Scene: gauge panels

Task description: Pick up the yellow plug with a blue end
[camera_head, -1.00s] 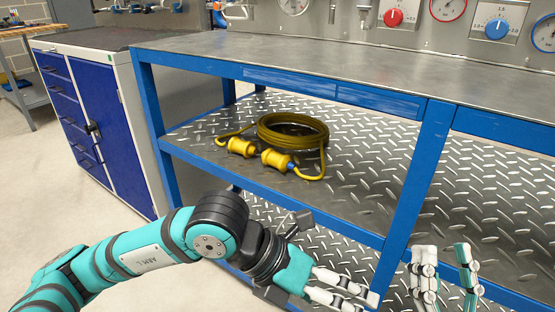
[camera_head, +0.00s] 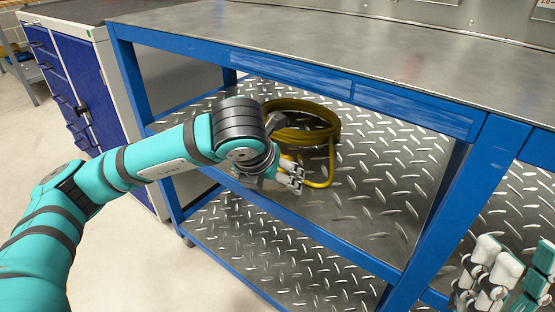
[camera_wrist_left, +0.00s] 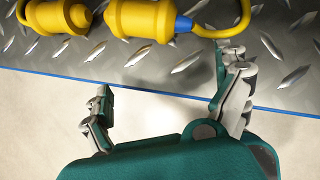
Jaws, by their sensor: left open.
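The yellow plug with a blue end (camera_wrist_left: 142,20) lies on the shelf at the top of the left wrist view, its blue collar joined to a yellow cable. In the head view my left arm hides it. A second yellow plug (camera_wrist_left: 57,16) lies left of it in the wrist view. My left gripper (camera_wrist_left: 170,88) is open and empty, its fingers spread at the shelf's front edge, short of the plug. It also shows in the head view (camera_head: 286,177), in front of the coil. My right gripper (camera_head: 512,278) is open and empty at the lower right.
The yellow cable coil (camera_head: 308,133) lies on the diamond-plate shelf (camera_head: 385,180) behind the plugs. The blue bench frame (camera_head: 465,195) has a post at right and a tabletop (camera_head: 330,40) above. A blue cabinet (camera_head: 85,75) stands at left.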

